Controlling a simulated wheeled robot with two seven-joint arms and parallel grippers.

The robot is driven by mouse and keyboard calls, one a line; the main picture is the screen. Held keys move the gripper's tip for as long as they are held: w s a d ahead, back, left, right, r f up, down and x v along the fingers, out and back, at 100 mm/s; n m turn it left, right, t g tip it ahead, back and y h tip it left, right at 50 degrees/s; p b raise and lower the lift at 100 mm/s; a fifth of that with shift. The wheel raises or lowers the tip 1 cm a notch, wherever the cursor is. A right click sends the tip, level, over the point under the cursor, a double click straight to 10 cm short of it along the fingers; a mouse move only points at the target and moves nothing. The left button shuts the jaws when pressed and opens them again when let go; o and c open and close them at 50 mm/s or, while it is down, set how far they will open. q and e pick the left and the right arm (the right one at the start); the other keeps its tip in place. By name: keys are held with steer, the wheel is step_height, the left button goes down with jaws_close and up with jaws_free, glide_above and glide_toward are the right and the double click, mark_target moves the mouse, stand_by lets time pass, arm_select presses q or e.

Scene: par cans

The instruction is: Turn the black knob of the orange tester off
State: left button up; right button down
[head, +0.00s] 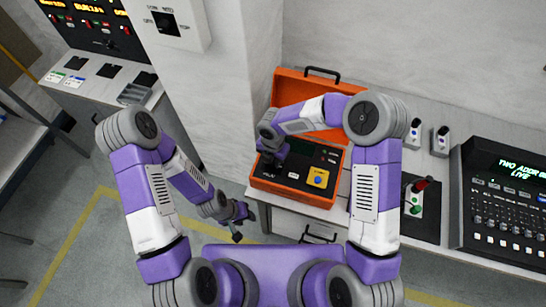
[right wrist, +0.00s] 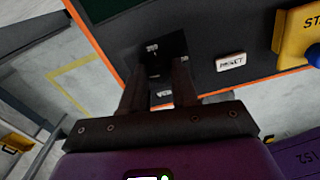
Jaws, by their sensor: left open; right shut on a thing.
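The orange tester (head: 322,201) is a case with its lid raised, standing on the grey counter. Its dark panel also shows in the right wrist view (right wrist: 215,35). My right gripper (head: 268,168) reaches down over the left part of the panel. In the right wrist view its fingers (right wrist: 160,80) are shut on the black knob (right wrist: 165,46), whose dark top shows between and beyond the fingertips. The arm and gripper hide the knob in the head view. My left gripper (head: 238,220) is open and empty, in front of the counter, left of and below the tester.
A yellow block with a blue button (head: 318,178) and a small white label (right wrist: 231,62) are on the panel. Right of the tester are a panel with a red-handled switch (head: 415,198) and a black console (head: 500,205). A wall column stands behind left.

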steer(key=shift+n+p, duration=0.3)
steer(key=shift+n, duration=0.6)
steer(key=c, duration=0.8)
jaws_free()
steer(key=shift+c, duration=0.2)
steer(key=shift+r, duration=0.1)
step_height(320, 180, up, 7)
steer(key=shift+r+p, duration=0.2)
steer(key=shift+p, duration=0.25)
